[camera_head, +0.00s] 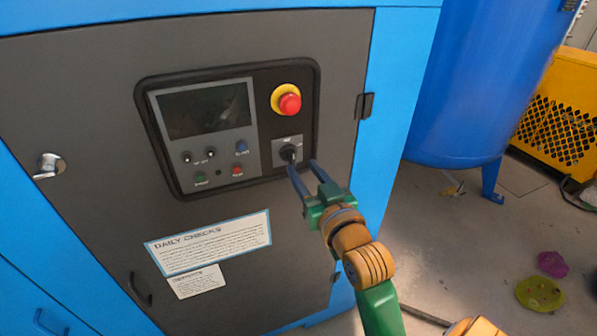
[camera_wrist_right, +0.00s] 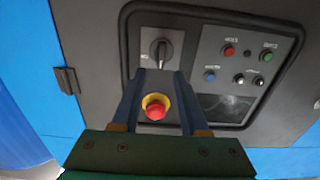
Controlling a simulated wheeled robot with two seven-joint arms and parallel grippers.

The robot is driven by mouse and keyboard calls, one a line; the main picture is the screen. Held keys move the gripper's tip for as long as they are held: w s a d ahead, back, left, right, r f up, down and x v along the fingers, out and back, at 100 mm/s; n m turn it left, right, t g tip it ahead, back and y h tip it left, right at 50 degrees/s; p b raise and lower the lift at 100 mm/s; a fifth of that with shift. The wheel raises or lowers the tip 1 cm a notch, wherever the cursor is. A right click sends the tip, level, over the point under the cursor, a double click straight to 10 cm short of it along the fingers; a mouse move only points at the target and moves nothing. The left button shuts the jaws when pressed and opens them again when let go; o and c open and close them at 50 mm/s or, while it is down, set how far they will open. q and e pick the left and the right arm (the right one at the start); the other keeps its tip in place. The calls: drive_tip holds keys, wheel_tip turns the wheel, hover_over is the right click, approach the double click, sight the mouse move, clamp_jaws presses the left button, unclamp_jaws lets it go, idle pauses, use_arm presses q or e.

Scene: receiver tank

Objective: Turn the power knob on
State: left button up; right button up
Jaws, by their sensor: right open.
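The power knob (camera_head: 288,153) is a black rotary knob on a grey plate at the lower right of the control panel, below the red emergency button. In the right wrist view the knob (camera_wrist_right: 161,50) sits just beyond the fingertips, between their lines, with its grip bar roughly upright in that picture. My right gripper (camera_head: 301,166) is open, with its two blue fingers apart and pointing at the panel near the knob. The right wrist view also shows the open fingers (camera_wrist_right: 159,73). I cannot tell whether they touch the knob. My left gripper is not in view.
The red emergency button (camera_head: 289,103) with its yellow collar is close above the knob. A dark screen (camera_head: 205,110) and several small buttons lie to the left. A blue tank (camera_head: 480,80) and yellow guard (camera_head: 560,120) stand right. Purple and green objects lie on the floor.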

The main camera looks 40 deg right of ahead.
sight(294, 156)
drive_tip(key=p+x, duration=0.1)
drive_tip(key=x, duration=0.3)
drive_tip(key=shift+a, duration=0.1)
drive_tip(key=shift+w, duration=0.3)
clamp_jaws()
